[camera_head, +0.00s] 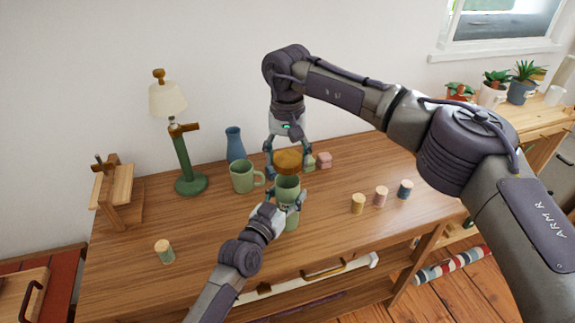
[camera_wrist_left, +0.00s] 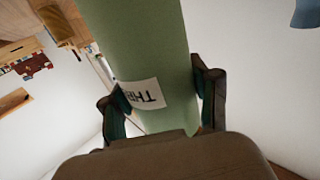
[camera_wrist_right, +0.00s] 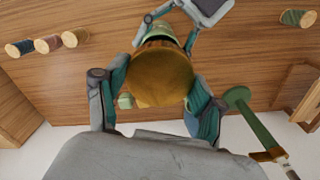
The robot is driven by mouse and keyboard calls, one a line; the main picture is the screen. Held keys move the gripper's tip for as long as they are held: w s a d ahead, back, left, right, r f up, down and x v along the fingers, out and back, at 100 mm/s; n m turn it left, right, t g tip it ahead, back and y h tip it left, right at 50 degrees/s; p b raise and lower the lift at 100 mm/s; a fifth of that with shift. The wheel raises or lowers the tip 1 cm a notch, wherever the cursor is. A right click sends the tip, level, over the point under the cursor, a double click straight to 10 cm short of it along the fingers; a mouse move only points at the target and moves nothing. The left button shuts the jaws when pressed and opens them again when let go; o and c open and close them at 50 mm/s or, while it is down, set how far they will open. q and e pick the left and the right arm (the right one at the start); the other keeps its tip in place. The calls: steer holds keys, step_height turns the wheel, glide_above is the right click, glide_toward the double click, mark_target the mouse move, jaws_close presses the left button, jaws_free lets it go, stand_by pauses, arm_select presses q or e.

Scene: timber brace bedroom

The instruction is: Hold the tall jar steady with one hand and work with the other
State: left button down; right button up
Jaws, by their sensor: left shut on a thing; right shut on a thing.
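The tall green jar (camera_head: 288,188) stands upright on the wooden desk. My left gripper (camera_head: 287,204) is shut around its body from the front. In the left wrist view the jar (camera_wrist_left: 130,40) is between both fingers, with a white label showing printed letters. My right gripper (camera_head: 286,168) is above the jar, pointing down, shut on a round brown wooden lid (camera_head: 287,157). The lid (camera_wrist_right: 152,76) fills the space between the fingers in the right wrist view. In the head view the jar's mouth shows dark below the lid, and the two look apart.
A green mug (camera_head: 242,178) and a blue vase (camera_head: 235,146) stand close left of the jar. A green lamp (camera_head: 184,158) is further left. Pink (camera_head: 324,160) and green blocks lie behind right. Several spools (camera_head: 358,204) stand apart; the desk front is mostly clear.

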arm_select(q)
steer(key=shift+c, duration=1)
jaws_free()
